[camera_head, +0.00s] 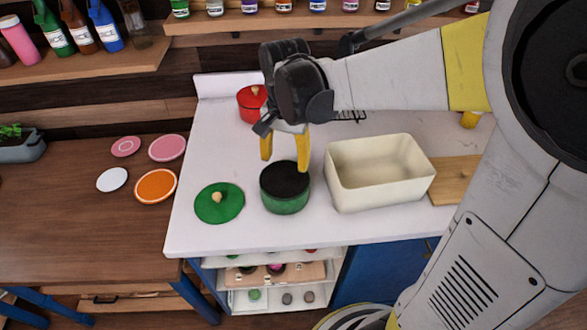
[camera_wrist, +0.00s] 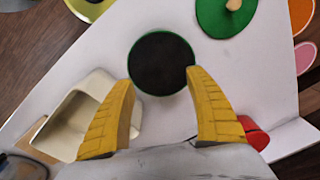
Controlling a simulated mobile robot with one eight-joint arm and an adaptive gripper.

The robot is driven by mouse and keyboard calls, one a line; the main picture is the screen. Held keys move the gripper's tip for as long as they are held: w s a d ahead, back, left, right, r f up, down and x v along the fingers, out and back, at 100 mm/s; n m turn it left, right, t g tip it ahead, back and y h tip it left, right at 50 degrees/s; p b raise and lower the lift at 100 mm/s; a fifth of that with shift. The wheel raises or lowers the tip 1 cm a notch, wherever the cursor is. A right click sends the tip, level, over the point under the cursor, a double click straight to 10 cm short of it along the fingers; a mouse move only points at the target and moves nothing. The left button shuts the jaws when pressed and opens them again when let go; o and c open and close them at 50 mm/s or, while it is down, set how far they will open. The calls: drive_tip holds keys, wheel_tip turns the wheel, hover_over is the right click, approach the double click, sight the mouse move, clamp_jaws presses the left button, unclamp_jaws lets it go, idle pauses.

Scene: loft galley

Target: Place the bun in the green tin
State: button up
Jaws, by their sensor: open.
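The green tin (camera_head: 285,203) stands open on the white counter, its inside dark. It also shows in the wrist view (camera_wrist: 160,33), just past my fingertips. Its green lid (camera_head: 218,204) with a light wooden knob lies on the counter to its left; the lid also shows in the wrist view (camera_wrist: 226,17). My gripper (camera_head: 285,163) points down above the tin, its two yellow fingers apart with nothing visible between them. The fingers also show in the wrist view (camera_wrist: 160,80). I cannot make out a bun in either view; the tin's dark inside hides any detail.
A cream bin (camera_head: 372,195) stands right of the tin, beside a wooden board (camera_head: 455,180). A red pot (camera_head: 250,104) stands at the back. Plates, one of them orange (camera_head: 156,186), lie on the brown table (camera_head: 75,220) at left.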

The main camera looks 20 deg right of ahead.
drive_tip(key=s+r+n+t, duration=0.2)
drive_tip(key=s+n+t, duration=0.1)
drive_tip(key=s, duration=0.3)
drive_tip(key=s+r+n+t, duration=0.3)
drive_tip(key=s+n, duration=0.2)
drive_tip(key=shift+s+r+n+t, duration=0.3)
drive_tip(key=shift+s+r, duration=0.05)
drive_tip(key=shift+s, duration=0.05)
